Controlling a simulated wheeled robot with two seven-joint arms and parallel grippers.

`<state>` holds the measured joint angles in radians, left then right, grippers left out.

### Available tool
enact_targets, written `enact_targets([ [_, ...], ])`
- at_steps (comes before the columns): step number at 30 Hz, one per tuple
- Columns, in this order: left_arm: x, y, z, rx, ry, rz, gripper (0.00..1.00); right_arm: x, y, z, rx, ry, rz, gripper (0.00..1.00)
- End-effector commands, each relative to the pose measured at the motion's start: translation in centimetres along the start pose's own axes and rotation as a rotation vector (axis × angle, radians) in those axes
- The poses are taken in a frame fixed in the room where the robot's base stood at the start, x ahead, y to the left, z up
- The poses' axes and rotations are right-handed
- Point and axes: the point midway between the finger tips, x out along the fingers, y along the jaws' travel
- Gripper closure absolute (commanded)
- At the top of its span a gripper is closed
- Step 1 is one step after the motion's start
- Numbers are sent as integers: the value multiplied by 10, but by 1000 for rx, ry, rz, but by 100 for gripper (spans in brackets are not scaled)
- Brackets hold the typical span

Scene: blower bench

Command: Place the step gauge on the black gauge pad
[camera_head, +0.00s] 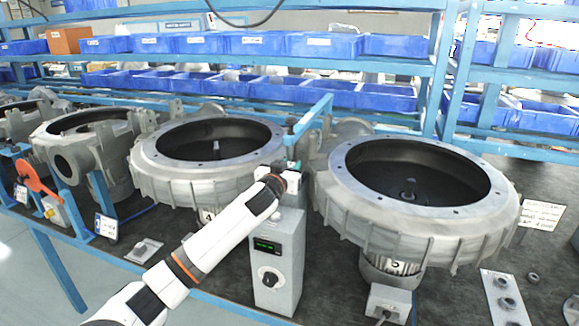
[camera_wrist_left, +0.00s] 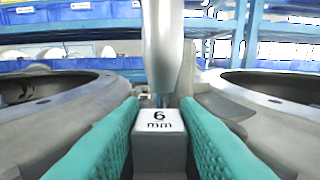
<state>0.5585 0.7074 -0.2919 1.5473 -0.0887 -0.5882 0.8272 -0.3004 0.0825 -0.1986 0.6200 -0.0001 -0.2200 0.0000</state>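The step gauge (camera_wrist_left: 160,122) is a pale grey block whose top reads "6 mm" in the left wrist view. The teal fingers of my left gripper (camera_wrist_left: 160,108) touch it on both sides, and its lower part is out of sight. In the head view my left gripper (camera_head: 290,168) is between the two large blower housings, just above and behind a grey control box. The gauge is mostly hidden there. I cannot pick out the black gauge pad against the dark bench top. My right gripper is not in view.
A blower housing (camera_head: 160,180) stands left and another (camera_head: 335,200) right of my left gripper, leaving a narrow gap. The control box (camera_head: 290,245) stands in front. Blue bin shelves (camera_head: 300,46) line the back.

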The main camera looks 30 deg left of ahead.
Motion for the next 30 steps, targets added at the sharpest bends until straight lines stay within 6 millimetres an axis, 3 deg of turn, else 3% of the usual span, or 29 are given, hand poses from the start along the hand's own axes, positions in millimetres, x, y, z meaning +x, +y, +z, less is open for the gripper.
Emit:
enact_targets([
  [1, 0, 0, 0, 0, 1, 0, 62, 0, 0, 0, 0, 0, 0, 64],
  [3, 0, 0, 0, 0, 1, 0, 51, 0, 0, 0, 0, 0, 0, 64],
  [16, -8, 0, 1, 0, 0, 0, 51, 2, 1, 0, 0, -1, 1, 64],
  [30, -90, 0, -1, 2, 0, -1, 51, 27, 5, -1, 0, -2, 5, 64],
])
